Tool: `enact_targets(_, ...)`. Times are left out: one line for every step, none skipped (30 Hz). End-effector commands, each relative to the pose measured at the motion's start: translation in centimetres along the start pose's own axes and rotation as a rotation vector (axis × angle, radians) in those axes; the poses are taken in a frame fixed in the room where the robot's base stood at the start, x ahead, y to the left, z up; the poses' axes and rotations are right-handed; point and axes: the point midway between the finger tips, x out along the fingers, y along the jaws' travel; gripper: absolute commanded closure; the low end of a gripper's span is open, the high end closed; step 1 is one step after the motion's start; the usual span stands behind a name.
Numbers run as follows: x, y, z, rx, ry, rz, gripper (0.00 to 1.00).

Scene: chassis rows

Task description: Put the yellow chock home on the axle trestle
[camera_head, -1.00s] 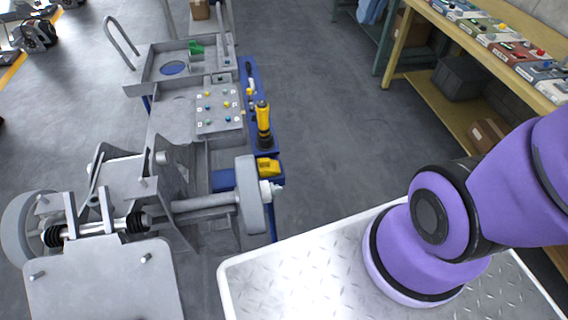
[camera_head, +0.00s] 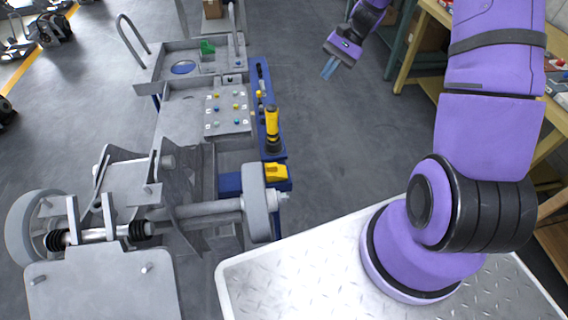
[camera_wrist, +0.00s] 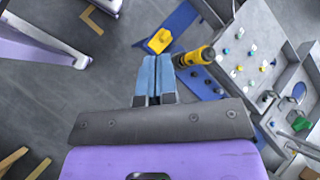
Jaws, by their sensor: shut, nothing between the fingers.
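The yellow chock (camera_head: 276,172) sits on the blue rail of the chassis, close to the wheel hub; it also shows in the wrist view (camera_wrist: 159,41). The grey chassis with its axle (camera_head: 208,207) stands on the left; I cannot tell which part is the axle trestle. My gripper (camera_head: 327,72) is at the top of the head view, over open floor to the right of the chassis. Its blue fingers (camera_wrist: 157,62) are shut and empty. In the wrist view the chock lies just beyond the fingertips, apart from them.
A yellow and black tool (camera_head: 272,129) stands upright on the blue rail beside the chock. A panel with several coloured buttons (camera_head: 228,112) is left of it. A yellow workbench (camera_head: 405,80) stands at the right. The floor between is clear.

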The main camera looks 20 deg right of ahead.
Motion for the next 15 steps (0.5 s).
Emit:
enact_targets(0.9, 0.6, -1.6, 0.034, -0.035, -0.025, 1.00)
enact_targets(1.4, 0.9, -2.5, 0.052, -0.053, -0.042, 1.00)
enact_targets(2.1, 1.3, -3.5, 0.075, -0.077, -0.064, 1.00)
enact_targets(2.6, 1.6, -4.3, 0.093, -0.095, -0.080, 1.00)
enact_targets(3.1, 1.9, -5.2, 0.111, -0.112, -0.098, 1.00)
enact_targets(3.8, 2.4, -6.2, 0.134, -0.136, -0.120, 1.00)
enact_targets(4.4, 2.7, -7.0, 0.152, -0.154, -0.138, 1.00)
enact_targets(4.9, 3.0, -7.8, 0.169, -0.171, -0.156, 1.00)
enact_targets(5.7, 3.5, -8.8, 0.194, -0.195, -0.180, 1.00)
enact_targets(6.3, 3.9, -9.5, 0.211, -0.212, -0.198, 1.00)
enact_targets(6.9, 4.3, -10.2, 0.229, -0.228, -0.216, 1.00)
enact_targets(7.8, 4.9, -11.2, 0.253, -0.251, -0.241, 1.00)
enact_targets(8.4, 5.3, -11.9, 0.270, -0.268, -0.259, 1.00)
enact_targets(9.1, 5.7, -12.6, 0.289, -0.286, -0.279, 1.00)
enact_targets(9.9, 6.3, -13.4, 0.312, -0.308, -0.304, 1.00)
